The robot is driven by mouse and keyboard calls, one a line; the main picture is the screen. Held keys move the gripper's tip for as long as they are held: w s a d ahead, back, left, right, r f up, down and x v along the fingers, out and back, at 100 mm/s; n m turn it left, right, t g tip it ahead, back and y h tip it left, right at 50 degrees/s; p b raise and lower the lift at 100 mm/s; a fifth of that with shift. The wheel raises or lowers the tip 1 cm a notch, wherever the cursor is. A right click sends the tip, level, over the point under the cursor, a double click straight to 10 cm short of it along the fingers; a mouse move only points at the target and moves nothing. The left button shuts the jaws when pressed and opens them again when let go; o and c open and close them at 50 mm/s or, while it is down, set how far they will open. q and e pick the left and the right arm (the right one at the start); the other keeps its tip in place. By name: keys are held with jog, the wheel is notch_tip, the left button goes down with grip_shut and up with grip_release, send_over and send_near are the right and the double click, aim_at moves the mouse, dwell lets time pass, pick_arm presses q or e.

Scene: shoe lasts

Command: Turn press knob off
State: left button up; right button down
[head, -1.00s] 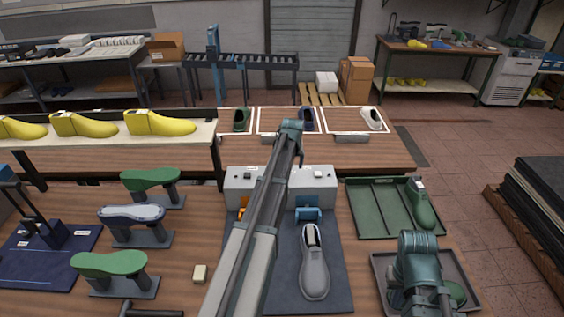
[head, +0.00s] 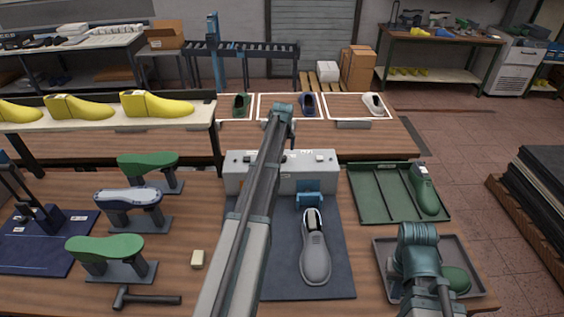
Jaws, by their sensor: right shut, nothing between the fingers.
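The press is a pale grey box (head: 328,177) at the back of the work table.
A grey shoe (head: 314,255) lies on a dark mat (head: 338,275) before the press. Green-topped stands (head: 148,165), a hammer (head: 146,299) and a small block (head: 198,260) are at left. A green tray (head: 378,203) with a green last (head: 425,188) is at right.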

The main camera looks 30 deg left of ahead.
pick_arm(q)
jog(key=b+x, duration=0.6)
jog(key=x, duration=0.1)
jog(key=shift+w+f, duration=0.1)
jog(key=shift+f, duration=0.25)
jog(key=shift+r, duration=0.1)
grip_shut()
